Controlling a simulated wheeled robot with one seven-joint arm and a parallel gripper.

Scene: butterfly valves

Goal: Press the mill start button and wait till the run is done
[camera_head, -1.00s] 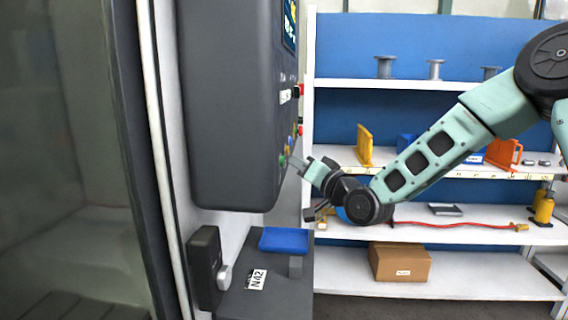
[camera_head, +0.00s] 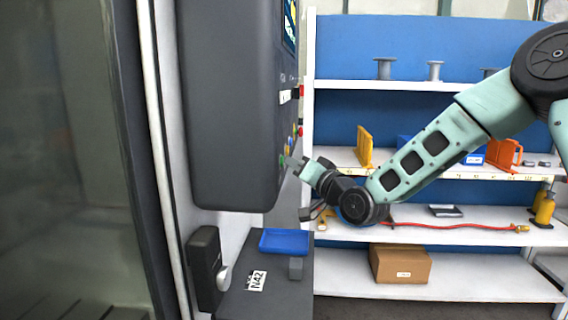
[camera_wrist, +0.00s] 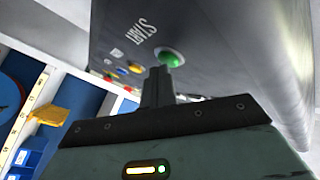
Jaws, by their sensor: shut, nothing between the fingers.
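The mill's control panel (camera_head: 230,110) is a dark grey box seen edge-on in the head view. Its green start button (camera_wrist: 169,57) sits beside the word START in the wrist view, and the button also shows at the panel's lower edge in the head view (camera_head: 282,160). My gripper (camera_wrist: 158,72) is shut and empty. Its fingertips are just below the green button in the wrist view; whether they touch it I cannot tell. In the head view my gripper (camera_head: 294,163) points left at the panel, close to the button.
Several small coloured buttons (camera_wrist: 122,72) lie on the panel near the start button. Below the panel is a dark ledge with a blue tray (camera_head: 284,241) and a grey block (camera_head: 296,267). A shelf (camera_head: 440,172) with parts and a cardboard box (camera_head: 400,264) stands behind my arm.

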